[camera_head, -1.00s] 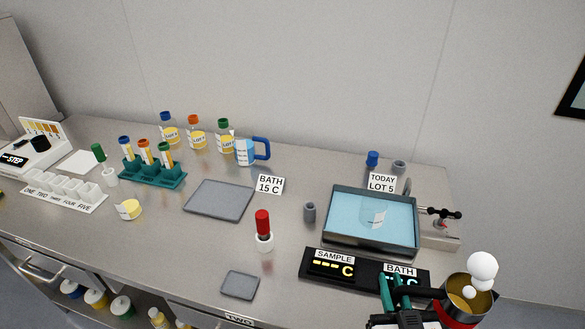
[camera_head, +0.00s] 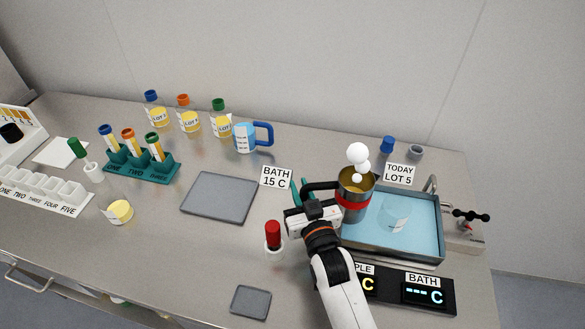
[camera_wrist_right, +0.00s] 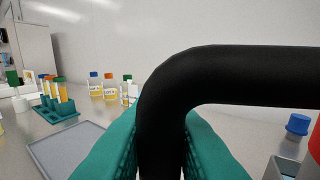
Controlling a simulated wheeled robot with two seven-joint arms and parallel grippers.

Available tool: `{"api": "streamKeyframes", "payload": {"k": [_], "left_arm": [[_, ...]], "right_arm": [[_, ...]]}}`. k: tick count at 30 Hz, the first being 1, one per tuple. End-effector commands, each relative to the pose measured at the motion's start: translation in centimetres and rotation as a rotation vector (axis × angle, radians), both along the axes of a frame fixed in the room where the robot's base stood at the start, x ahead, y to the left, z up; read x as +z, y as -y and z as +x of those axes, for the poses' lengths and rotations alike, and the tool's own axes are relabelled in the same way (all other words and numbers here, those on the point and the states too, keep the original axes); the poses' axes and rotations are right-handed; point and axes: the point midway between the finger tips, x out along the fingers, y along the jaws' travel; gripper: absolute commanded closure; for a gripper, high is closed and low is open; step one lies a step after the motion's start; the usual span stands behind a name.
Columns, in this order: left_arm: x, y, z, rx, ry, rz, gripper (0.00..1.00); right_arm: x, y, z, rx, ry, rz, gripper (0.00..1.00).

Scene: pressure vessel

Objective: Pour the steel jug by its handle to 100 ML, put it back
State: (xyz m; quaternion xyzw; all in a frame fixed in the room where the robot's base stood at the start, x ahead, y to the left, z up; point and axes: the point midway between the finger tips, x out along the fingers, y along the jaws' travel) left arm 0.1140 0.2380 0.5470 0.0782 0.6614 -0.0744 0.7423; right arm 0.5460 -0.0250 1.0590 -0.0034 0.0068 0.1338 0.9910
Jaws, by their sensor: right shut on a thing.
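The steel jug (camera_head: 355,207) has a red band, a black handle (camera_head: 322,186) and yellowish liquid inside, with white puffs above its mouth. It looks about upright, in front of the left side of the blue water bath (camera_head: 425,258) in the head view; its height is hard to judge. My right gripper (camera_head: 302,192) is shut on the handle; the right wrist view shows the black handle (camera_wrist_right: 165,120) between its teal fingers. A clear beaker (camera_head: 395,213) stands in the bath. Its markings are too small to read. My left gripper is not in view.
A red-capped bottle (camera_head: 274,240) stands left of my right arm. The display panel (camera_head: 447,297) lies before the bath, partly behind my arm. A grey pad (camera_head: 220,197) is bare. A blue-handled mug (camera_head: 246,138), a teal tube rack (camera_head: 145,170) and bottles stand farther left.

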Motion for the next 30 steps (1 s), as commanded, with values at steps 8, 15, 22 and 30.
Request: {"api": "streamKeyframes", "payload": {"k": [8, 15, 22, 30], "left_arm": [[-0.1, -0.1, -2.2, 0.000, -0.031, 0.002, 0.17], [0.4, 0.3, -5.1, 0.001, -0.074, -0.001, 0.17], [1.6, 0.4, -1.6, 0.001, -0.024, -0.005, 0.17], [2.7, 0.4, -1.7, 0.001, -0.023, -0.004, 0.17]], "right_arm": [[0.0, 0.0, 0.0, 0.000, 0.001, -0.001, 1.00], [0.3, 0.0, 0.0, -0.003, 0.000, -0.001, 1.00], [1.6, 1.0, 0.0, -0.005, -0.009, 0.134, 1.00], [3.0, 2.6, 0.2, -0.007, -0.021, 0.310, 1.00]]}}
